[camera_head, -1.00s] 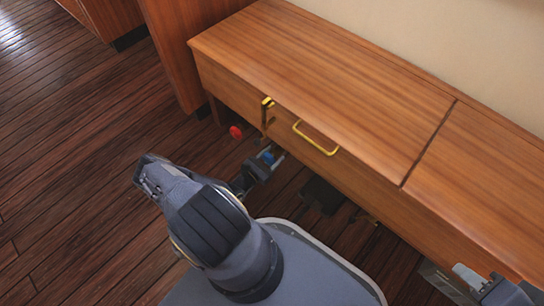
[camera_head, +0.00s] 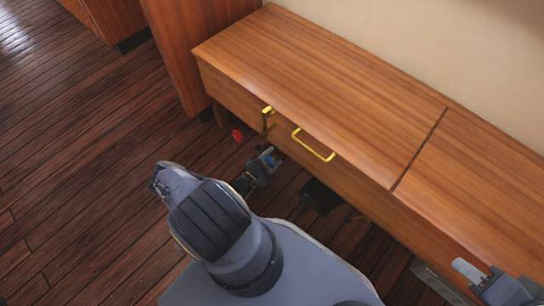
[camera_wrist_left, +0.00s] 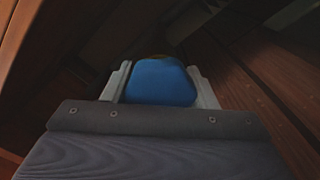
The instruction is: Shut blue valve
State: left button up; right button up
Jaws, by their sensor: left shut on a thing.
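The blue valve (camera_wrist_left: 160,82) fills the space between the two fingers of my left gripper (camera_wrist_left: 161,84) in the left wrist view. The fingers touch it on both sides, and its far side is hidden. In the head view the blue valve (camera_head: 271,160) shows as a small blue patch at my left gripper (camera_head: 268,163), low beneath the wooden cabinet's front edge. My right gripper (camera_head: 470,272) is at the lower right, beside the cabinet front; its finger opening is not clear.
A red valve (camera_head: 238,134) is left of the blue one, near the floor. The wooden cabinet (camera_head: 320,90) overhangs the valves, with a yellow handle (camera_head: 313,146) and a yellow latch (camera_head: 267,115) on its front. The plank floor (camera_head: 80,160) at the left is clear.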

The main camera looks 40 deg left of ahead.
pick_arm(q)
jog(key=m+p, duration=0.2)
jog(key=m, duration=0.2)
jog(key=shift+r+m, duration=0.1)
jog(key=shift+m, duration=1.1)
jog(key=m, duration=0.2)
jog(key=shift+m+p, duration=0.35)
jog(key=shift+m, duration=0.05)
jog(key=m, duration=0.3)
jog(key=shift+m, duration=0.3)
jog(key=m, duration=0.3)
jog(key=shift+m, duration=0.4)
jog(key=m, duration=0.5)
jog(key=shift+r+m, duration=0.1)
jog(key=shift+m, duration=0.6)
jog(key=o, duration=0.9)
